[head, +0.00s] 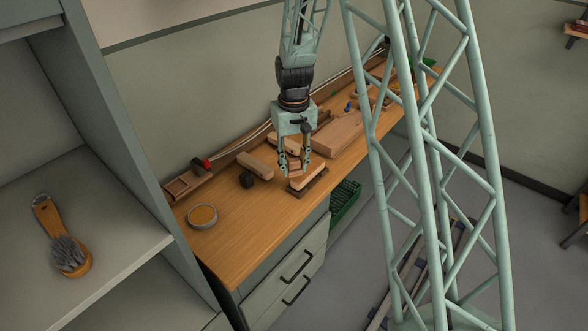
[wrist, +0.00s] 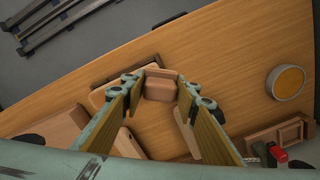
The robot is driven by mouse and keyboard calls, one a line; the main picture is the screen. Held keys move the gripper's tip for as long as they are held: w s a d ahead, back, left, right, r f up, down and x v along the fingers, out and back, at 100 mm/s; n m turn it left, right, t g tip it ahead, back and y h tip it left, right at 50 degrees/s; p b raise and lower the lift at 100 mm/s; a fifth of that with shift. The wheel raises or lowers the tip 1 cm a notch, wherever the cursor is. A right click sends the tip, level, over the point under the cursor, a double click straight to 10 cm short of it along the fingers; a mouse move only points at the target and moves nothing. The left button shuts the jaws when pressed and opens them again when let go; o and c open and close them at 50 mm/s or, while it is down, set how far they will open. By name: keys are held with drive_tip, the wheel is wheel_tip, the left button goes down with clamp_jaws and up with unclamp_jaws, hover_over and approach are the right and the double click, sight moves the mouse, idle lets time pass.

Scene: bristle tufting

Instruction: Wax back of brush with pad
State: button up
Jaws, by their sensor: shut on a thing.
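My gripper (head: 293,168) is over the middle of the workbench, pointing down. In the wrist view its fingers are shut on a small brown block-shaped pad (wrist: 160,86). A pale wooden brush back (head: 309,177) lies on a dark base near the bench's front edge, just right of the fingertips. It also shows partly in the wrist view (wrist: 98,97), behind the left finger. I cannot tell whether the pad touches it. A round tin with amber wax (head: 203,215) stands at the bench's left end; it also shows in the wrist view (wrist: 287,82).
A small wooden tray (head: 181,187) is at the back left. A finished brush (head: 64,240) lies on the left shelf. A green crate (head: 345,200) is below the bench.

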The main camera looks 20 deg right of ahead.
sight(293, 160)
drive_tip(key=shift+r+p, duration=0.65)
drive_tip(key=shift+r, duration=0.9)
drive_tip(key=shift+a, duration=0.1)
